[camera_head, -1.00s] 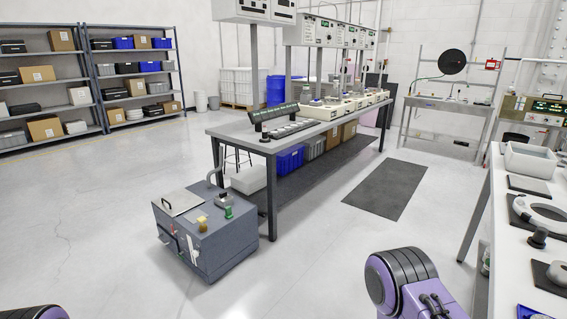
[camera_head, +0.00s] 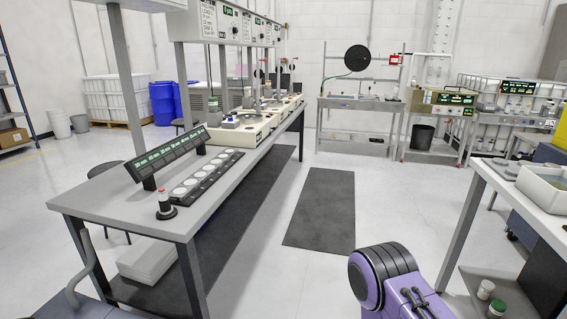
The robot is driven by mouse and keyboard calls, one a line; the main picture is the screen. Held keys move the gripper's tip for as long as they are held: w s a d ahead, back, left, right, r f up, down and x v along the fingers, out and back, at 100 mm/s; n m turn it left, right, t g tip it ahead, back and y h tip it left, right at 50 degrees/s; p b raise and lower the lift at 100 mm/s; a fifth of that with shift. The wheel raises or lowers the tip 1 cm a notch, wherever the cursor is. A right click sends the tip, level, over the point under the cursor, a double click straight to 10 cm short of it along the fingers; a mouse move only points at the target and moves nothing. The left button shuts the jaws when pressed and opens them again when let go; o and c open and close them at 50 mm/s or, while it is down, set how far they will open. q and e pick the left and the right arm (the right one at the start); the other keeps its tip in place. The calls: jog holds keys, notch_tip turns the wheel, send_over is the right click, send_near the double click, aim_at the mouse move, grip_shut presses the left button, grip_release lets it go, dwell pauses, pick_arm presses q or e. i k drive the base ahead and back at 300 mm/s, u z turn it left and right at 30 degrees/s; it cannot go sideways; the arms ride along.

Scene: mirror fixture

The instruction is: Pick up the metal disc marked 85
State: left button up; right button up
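A dark tray (camera_head: 228,160) on the long grey table (camera_head: 78,200) holds a row of several pale round discs (camera_head: 191,183). Behind the tray stands a tilted dark rack (camera_head: 165,155) with a row of small green-lit labels. The labels are too small to read surely, so I cannot tell which disc is marked 85. A purple and black part of my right arm (camera_head: 388,283) shows at the bottom right of centre. Neither gripper is in view.
A dark floor mat (camera_head: 322,207) lies on open floor right of the table. Another bench with a white tub (camera_head: 545,185) stands at the right.

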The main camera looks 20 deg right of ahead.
aim_at(511, 171)
jog(key=z, duration=0.9)
jog(key=i, duration=1.4)
jog(key=z, duration=1.45)
jog(key=i, duration=0.7)
jog(key=z, duration=0.2)
